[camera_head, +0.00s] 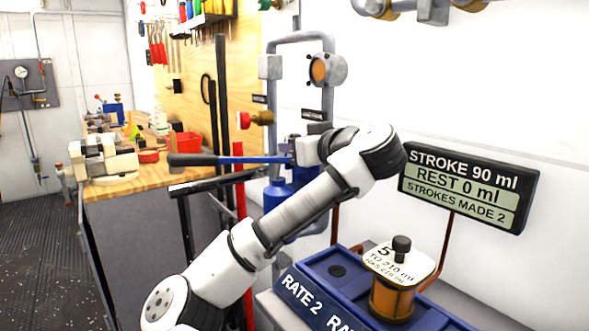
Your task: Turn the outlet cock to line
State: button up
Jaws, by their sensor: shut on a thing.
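My white arm reaches up from the bottom, and its wrist bends left toward the pipework on the wall. My gripper (307,150) is at the pipe stand, shut, beside the inner end of a long blue lever with a black grip (200,160). It appears to be shut on the outlet cock, at the grey fitting (319,128) under a small dark label. My wrist and the lever's end hide the fingertips and most of the cock, so its handle angle cannot be told. A blue pump body (279,195) stands below.
A dark display (466,189) reads stroke 90 ml, rest 0 ml, strokes made 2. An amber jar (392,298) with a marked white lid stands in a blue rack (312,290). A brass valve (262,117) with a red knob is left of the pipes. A cluttered workbench (130,184) stands left.

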jog(key=shift+d+f+t+b, duration=0.15)
jog(key=shift+d+t+b, duration=0.15)
jog(key=shift+b, duration=0.4)
jog(key=shift+a+f+y+b, duration=0.15)
jog(key=shift+y+b, duration=0.15)
jog(key=shift+b, duration=0.15)
jog(key=o, duration=1)
jog(key=shift+a, duration=0.1)
notch_tip(320, 180, up, 20)
jog(key=p, duration=0.3)
